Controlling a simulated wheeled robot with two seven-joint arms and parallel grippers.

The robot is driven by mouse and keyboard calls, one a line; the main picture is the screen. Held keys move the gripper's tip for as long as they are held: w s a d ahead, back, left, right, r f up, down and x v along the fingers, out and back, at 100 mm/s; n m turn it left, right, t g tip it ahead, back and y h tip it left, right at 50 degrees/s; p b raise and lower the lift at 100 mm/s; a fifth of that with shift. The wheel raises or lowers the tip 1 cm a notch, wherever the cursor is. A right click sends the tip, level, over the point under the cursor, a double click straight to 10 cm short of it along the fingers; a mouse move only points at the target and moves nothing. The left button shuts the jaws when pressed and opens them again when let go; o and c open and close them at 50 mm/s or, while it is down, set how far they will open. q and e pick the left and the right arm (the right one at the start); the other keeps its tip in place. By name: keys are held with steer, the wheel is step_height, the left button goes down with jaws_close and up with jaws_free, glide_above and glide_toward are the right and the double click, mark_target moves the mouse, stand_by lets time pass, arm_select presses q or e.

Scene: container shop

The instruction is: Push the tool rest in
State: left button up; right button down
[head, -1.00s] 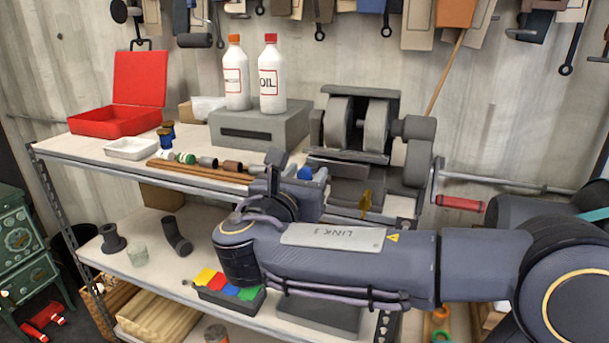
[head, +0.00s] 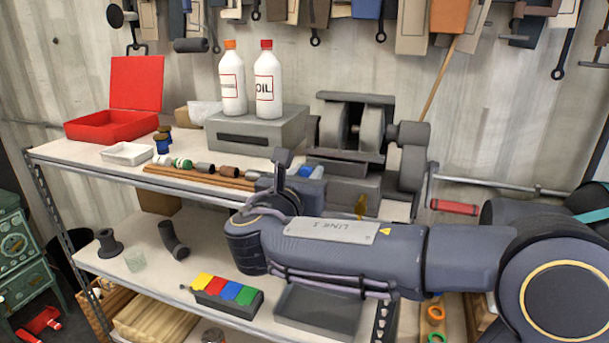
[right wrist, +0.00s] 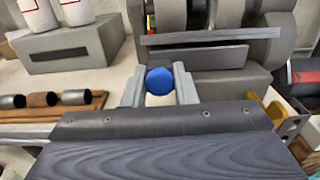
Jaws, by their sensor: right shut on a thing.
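The bench grinder (head: 356,128) stands at the right end of the top shelf. In the right wrist view, a grey tool rest bar (right wrist: 210,37) crosses in front of its wheels, with a dark plate just below. A round blue knob (right wrist: 160,80) sits in front of the grinder between the fingers of my right gripper (right wrist: 159,88), which is shut on it. Whether the knob's stem joins the tool rest is hidden. In the head view, my right gripper (head: 293,178) is at the grinder's front left, largely covered by my arm. My left gripper is out of view.
A grey block (head: 257,130) carrying two white bottles is left of the grinder. Small cylinders on a wooden rack (head: 200,176) lie near the shelf's front edge. A red-handled crank (head: 455,207) sticks out at right. The lower shelf holds a colourful box (head: 227,293).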

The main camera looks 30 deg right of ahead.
steer(key=c, duration=1.5)
jaws_free()
steer(key=shift+d+r, duration=0.1)
steer(key=shift+o, duration=1.3)
steer(key=shift+w+d, duration=0.1)
steer(key=shift+w, duration=0.05)
steer(key=b+v, duration=0.1)
steer(key=v, duration=0.7)
